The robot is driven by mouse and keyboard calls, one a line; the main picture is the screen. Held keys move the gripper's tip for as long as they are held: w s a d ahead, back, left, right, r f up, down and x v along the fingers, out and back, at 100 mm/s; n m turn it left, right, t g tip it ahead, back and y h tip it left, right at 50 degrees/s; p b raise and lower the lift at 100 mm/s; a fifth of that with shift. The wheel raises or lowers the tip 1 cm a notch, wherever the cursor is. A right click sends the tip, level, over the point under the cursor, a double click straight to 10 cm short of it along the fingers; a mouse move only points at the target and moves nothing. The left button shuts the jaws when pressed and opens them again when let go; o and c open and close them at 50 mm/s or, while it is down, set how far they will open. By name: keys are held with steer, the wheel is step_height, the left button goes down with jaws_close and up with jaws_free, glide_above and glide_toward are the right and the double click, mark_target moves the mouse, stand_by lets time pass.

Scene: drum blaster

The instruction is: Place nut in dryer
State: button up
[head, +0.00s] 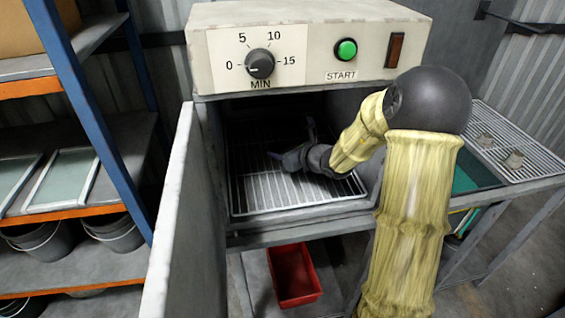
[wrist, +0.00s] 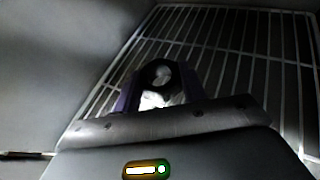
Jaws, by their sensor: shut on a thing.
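The dryer (head: 300,55) is a pale box with its door (head: 178,215) standing open on the left. Inside is a white wire rack (head: 265,195), which also shows in the wrist view (wrist: 215,28). My arm reaches in from the right, and my gripper (head: 287,157) is inside the dryer over the rack. I cannot tell whether the nut touches the rack.
A red bin (head: 293,275) sits below the dryer. Shelving with a blue post (head: 95,110) is at left. The dryer's walls close in around my gripper.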

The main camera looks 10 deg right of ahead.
steer(key=shift+f, duration=0.25)
steer(key=shift+w+f, duration=0.1)
steer(key=shift+f, duration=0.2)
step_height(320, 180, down, 2)
steer(key=shift+d+f, duration=0.15)
steer(key=shift+f, duration=0.35)
steer(key=shift+a, duration=0.2)
steer(key=shift+s+f+b, duration=0.2)
steer(key=shift+b, duration=0.15)
steer(key=o, duration=1.2)
